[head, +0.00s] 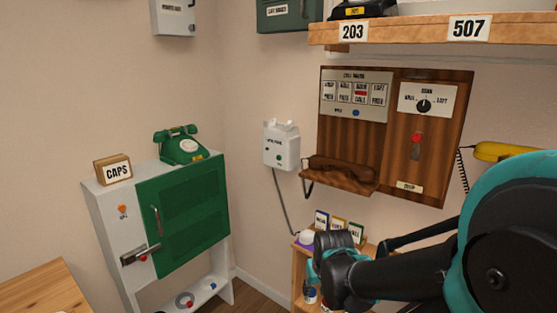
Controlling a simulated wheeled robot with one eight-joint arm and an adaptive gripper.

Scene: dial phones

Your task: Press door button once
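A brown wooden panel (390,160) hangs on the back wall. It carries a row of indicator windows with a small blue button (356,113) under them, a dial plate (428,100), a red-topped lever (416,140) and a small plate (409,186) low down. I cannot read which control is labelled door. My gripper (328,265), black with teal parts, is below the panel, apart from it and over the small shelf. Its finger opening is not clear.
A wooden shelf (430,33) juts out above the panel. A small wooden stand (303,260) with cards and small items is behind my gripper. A green-doored cabinet (180,215) with a green phone (180,147) stands left. A yellow handset (505,151) hangs right.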

